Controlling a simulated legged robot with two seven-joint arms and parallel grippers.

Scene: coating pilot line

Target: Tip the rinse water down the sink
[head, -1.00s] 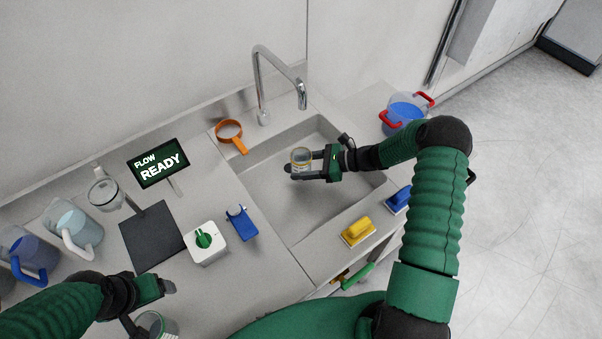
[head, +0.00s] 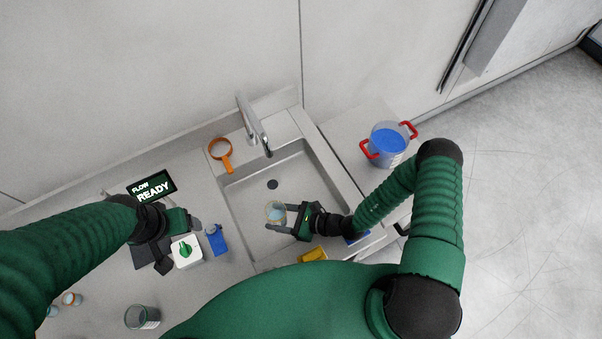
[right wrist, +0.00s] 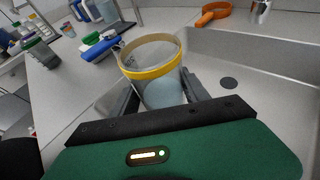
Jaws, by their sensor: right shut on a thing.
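My right gripper (head: 288,219) is shut on a clear beaker (head: 275,212) with a yellow band near its rim. In the right wrist view the beaker (right wrist: 152,65) stands between the fingers, roughly upright, with pale liquid low inside. The gripper holds it over the front part of the sink basin (head: 300,180). The dark drain (head: 272,184) shows behind the beaker, and also in the right wrist view (right wrist: 229,83). The tap (head: 255,125) curves over the basin's back. My left gripper (head: 192,224) is above the counter by the white box; its finger gap is unclear.
A white box with a green knob (head: 186,250), a blue tool (head: 216,240) and a yellow brush (head: 313,254) lie near the basin. An orange strainer (head: 221,150) is behind left. A red-handled pot (head: 388,142) with blue contents stands right. A glass (head: 142,316) stands front left.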

